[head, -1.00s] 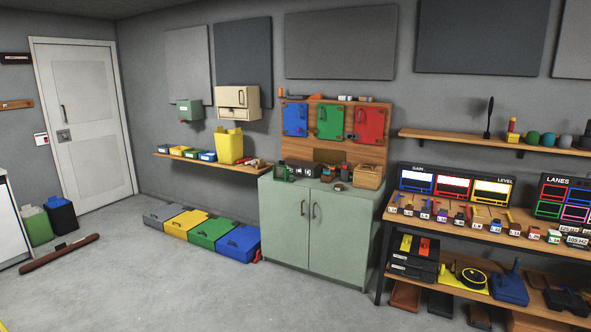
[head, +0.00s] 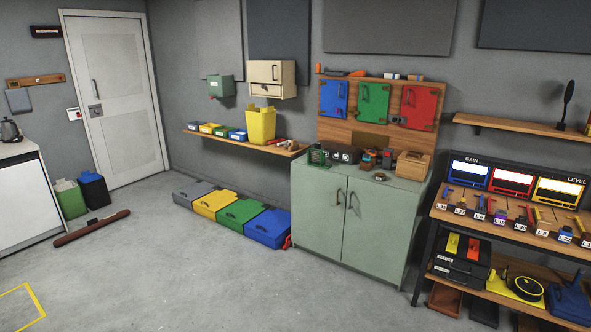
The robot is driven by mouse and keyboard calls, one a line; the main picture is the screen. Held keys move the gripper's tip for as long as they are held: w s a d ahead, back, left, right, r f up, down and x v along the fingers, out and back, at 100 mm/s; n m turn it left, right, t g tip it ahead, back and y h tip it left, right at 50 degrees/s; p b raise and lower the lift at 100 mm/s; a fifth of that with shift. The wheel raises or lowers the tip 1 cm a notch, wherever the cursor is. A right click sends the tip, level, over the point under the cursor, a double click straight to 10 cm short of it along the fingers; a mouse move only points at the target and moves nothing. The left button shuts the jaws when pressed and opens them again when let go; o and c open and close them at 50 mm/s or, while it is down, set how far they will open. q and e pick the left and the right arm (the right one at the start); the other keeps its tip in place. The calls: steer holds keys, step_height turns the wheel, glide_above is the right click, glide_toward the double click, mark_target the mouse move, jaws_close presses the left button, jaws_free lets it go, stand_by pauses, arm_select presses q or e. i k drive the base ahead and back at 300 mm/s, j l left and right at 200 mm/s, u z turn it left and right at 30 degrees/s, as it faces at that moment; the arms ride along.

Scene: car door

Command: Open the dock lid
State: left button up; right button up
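No part is plainly marked as the dock, and I cannot tell which lid is the dock lid. Lidded boxes stand in a row on the floor: grey (head: 197,192), yellow (head: 216,204), green (head: 240,216) and blue (head: 269,229); their lids look shut. Small blue (head: 334,98), green (head: 373,103) and red (head: 417,106) doors are on an upright wooden board (head: 356,133) and look shut. A wooden box (head: 411,166) and several small devices sit on the green cabinet (head: 351,222) below. Neither of my grippers shows in the head view.
A wall shelf (head: 268,146) holds small bins and a yellow container (head: 261,124). A workbench (head: 512,221) with tools stands at the right. A white counter (head: 22,197) stands at the left, and a brown bar (head: 92,227) lies on the floor. The floor in front is clear.

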mark_target(331, 148)
steer(key=i+j, duration=0.15)
steer(key=i, duration=0.75)
steer(key=i+j, duration=0.1)
steer(key=i, duration=0.75)
steer(key=i+j, duration=0.15)
steer(key=i, duration=0.75)
